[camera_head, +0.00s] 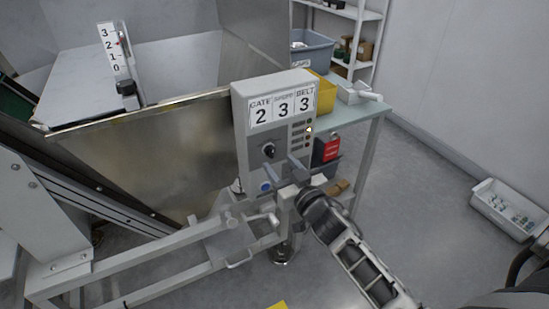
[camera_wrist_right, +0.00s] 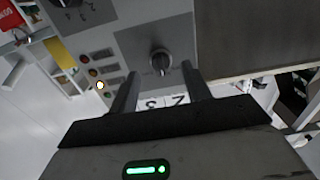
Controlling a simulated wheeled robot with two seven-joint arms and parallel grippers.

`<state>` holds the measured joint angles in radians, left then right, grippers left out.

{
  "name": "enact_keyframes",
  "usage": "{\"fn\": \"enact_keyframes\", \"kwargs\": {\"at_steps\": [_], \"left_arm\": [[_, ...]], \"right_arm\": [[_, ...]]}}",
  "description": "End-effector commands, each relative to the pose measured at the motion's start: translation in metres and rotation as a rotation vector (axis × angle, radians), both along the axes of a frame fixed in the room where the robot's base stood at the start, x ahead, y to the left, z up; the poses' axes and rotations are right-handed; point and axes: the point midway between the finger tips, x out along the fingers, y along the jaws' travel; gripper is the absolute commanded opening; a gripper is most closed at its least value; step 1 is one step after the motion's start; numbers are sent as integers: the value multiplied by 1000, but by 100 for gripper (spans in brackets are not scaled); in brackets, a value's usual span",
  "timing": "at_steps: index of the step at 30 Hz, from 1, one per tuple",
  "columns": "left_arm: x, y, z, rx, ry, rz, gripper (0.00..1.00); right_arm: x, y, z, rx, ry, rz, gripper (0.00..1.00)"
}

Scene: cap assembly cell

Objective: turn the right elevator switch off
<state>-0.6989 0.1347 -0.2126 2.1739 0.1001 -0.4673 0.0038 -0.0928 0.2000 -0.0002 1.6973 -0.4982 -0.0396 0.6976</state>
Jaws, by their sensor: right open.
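The grey control box (camera_head: 243,125) stands right of the metal chute, with cards reading 2, 3 and 3. A round black switch knob (camera_head: 268,150) is on its front, on a darker grey plate. In the right wrist view this knob (camera_wrist_right: 161,61) shows upside down, just beyond the fingertips. A second dark knob (camera_wrist_right: 68,3) is cut off at that view's top edge. My right gripper (camera_head: 283,168) is open and empty, its two fingers pointing at the panel just below and right of the knob. I cannot tell whether they touch the panel. My left gripper is out of view.
Several small indicators run down the panel's right side, one lit (camera_head: 309,129). A blue button (camera_head: 265,186) is low on the box. A red box (camera_head: 328,150) hangs at its right. A green-topped table (camera_head: 352,113) stands behind, and a white bin (camera_head: 507,211) sits on the floor.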

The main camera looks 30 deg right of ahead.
Motion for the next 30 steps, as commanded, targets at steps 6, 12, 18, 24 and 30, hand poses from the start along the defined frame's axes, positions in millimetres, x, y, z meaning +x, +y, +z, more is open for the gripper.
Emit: {"fn": "enact_keyframes", "kwargs": {"at_steps": [6,12,18,24,30], "left_arm": [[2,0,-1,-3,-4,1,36],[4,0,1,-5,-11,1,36],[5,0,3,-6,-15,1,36],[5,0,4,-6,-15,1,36],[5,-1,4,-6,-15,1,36]], "right_arm": [[31,0,0,0,0,0,48],[40,0,0,-1,1,0,48],[40,0,0,-1,1,0,48],[40,0,0,-1,1,0,4],[40,0,0,-6,1,0,4]]}}
